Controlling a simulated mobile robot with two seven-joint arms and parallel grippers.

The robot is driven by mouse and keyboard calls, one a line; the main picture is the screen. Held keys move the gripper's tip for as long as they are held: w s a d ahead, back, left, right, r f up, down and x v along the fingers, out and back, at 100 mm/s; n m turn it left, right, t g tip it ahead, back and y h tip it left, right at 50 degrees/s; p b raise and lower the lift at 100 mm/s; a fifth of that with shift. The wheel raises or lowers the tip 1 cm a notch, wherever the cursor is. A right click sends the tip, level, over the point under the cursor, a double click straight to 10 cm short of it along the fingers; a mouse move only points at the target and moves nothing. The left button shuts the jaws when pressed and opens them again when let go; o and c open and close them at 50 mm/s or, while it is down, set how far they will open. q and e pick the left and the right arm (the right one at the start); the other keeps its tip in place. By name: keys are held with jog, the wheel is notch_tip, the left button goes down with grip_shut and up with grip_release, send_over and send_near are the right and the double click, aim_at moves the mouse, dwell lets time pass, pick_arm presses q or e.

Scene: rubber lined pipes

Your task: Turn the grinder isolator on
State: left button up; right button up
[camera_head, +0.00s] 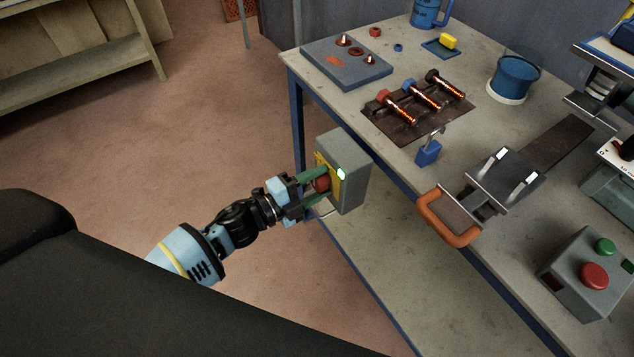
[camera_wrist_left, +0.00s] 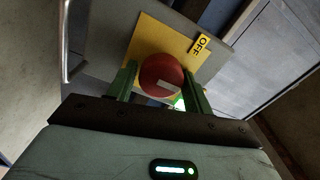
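The grinder isolator (camera_head: 353,180) is a grey box at the near edge of the workbench, with a yellow plate and a round red knob (camera_head: 322,184). In the left wrist view the red knob (camera_wrist_left: 161,76) has a pale mark on it, and an OFF label (camera_wrist_left: 202,44) shows on the yellow plate (camera_wrist_left: 150,38). A green light glows by the knob. My left gripper (camera_head: 313,184) has its green fingers on either side of the knob; in the wrist view the fingertips (camera_wrist_left: 161,72) appear to touch its sides. My right gripper is not in view.
On the workbench (camera_head: 470,140) are a blue padlock (camera_head: 428,152), glowing bolts on a dark plate, a blue tub (camera_head: 515,78), an orange-handled metal piece (camera_head: 450,218) and a control box (camera_head: 590,272) with red and green buttons. Open floor lies left of the bench.

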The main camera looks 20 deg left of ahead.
pick_arm(q)
jog(key=shift+o, duration=1.1)
jog(key=v, duration=0.7)
jog(key=shift+s+a, duration=0.25)
jog(key=shift+s, duration=0.1)
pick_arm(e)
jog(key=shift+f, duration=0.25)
pick_arm(q)
jog(key=s+f+n+g+y+p, duration=0.2)
jog(key=s+f+n+y+p, duration=0.1)
jog(key=s+n, duration=0.7)
jog(key=s+f+n+g+y+p, duration=0.2)
jog(key=s+n+y+p, duration=0.4)
jog(key=s, duration=1.3)
jog(key=n+g, duration=0.1)
jog(key=n, duration=0.3)
jog(key=shift+s+f+n, duration=0.3)
jog(key=shift+f+n, duration=0.1)
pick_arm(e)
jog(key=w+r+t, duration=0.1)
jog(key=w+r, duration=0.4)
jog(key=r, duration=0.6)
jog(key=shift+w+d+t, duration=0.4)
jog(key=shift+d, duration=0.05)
